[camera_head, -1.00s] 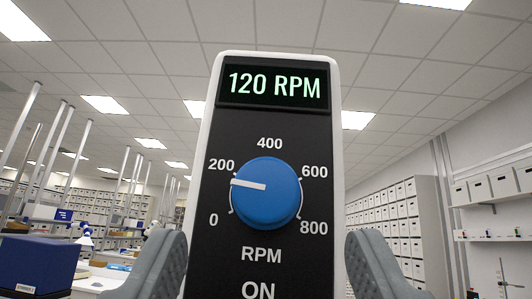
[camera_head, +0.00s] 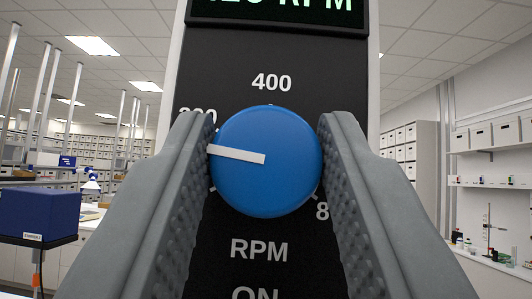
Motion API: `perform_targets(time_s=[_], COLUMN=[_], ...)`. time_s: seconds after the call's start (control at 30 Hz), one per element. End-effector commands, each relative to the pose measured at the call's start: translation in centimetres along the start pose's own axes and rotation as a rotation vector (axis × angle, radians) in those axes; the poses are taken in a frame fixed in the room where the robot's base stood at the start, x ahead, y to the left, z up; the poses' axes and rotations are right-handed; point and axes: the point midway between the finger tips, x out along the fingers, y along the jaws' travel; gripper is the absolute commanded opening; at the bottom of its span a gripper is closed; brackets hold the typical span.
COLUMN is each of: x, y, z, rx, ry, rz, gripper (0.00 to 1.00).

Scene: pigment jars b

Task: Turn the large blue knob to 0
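The large blue knob (camera_head: 265,180) sits in the middle of a black dial panel (camera_head: 260,60) with a white frame. Its white pointer (camera_head: 236,154) points left and slightly up, near the partly hidden 200 mark. The display (camera_head: 280,10) at the top is cut off; its green digits show only in part. My gripper (camera_head: 265,155) has its two grey fingers on either side of the knob, close to its left and right edges. I cannot tell whether they touch it. The fingers hide the 0 and 600 marks and part of the 800.
A dark blue box (camera_head: 40,213) stands at the left in front of white benches and metal posts. Shelves with white boxes (camera_head: 490,137) and a bench with bottles (camera_head: 495,255) are at the right. Nothing stands between my gripper and the panel.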

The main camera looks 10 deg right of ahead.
Motion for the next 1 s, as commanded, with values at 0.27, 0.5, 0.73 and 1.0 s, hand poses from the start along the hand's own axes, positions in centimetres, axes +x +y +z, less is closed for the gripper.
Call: perform_targets(time_s=[0.27, 0.5, 0.73, 1.0], x=[-0.01, -0.04, -0.01, 0.05], y=[0.04, 0.21, 0.39, 0.51], z=[0.02, 0.03, 0.04, 0.08], rx=[-0.007, -0.068, -0.187, -0.329], ry=[-0.001, -0.001, -0.001, -0.001], rz=[-0.006, -0.066, -0.183, -0.328], gripper=[0.11, 0.11, 0.11, 0.11])
